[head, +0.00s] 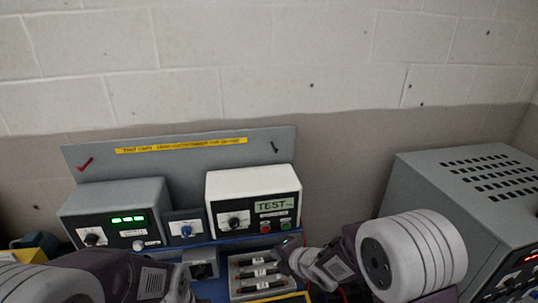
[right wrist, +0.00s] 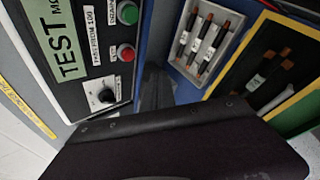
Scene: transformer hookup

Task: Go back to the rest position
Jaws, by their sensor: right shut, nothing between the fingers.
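My right gripper (head: 284,248) is in front of the white test box (head: 254,198), near its lower right corner and beside the tray of fuses. It is shut and empty. In the right wrist view the dark gripper (right wrist: 156,88) points between the box's front panel and the fuse tray. I cannot tell whether its tip touches anything. My left arm comes in at the bottom left of the head view. Its gripper is not visible there.
The fuse tray (right wrist: 204,41) holds several dark fuses. A yellow-edged panel (right wrist: 292,47) is beside it. A large vented grey cabinet (head: 430,190) stands at right.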

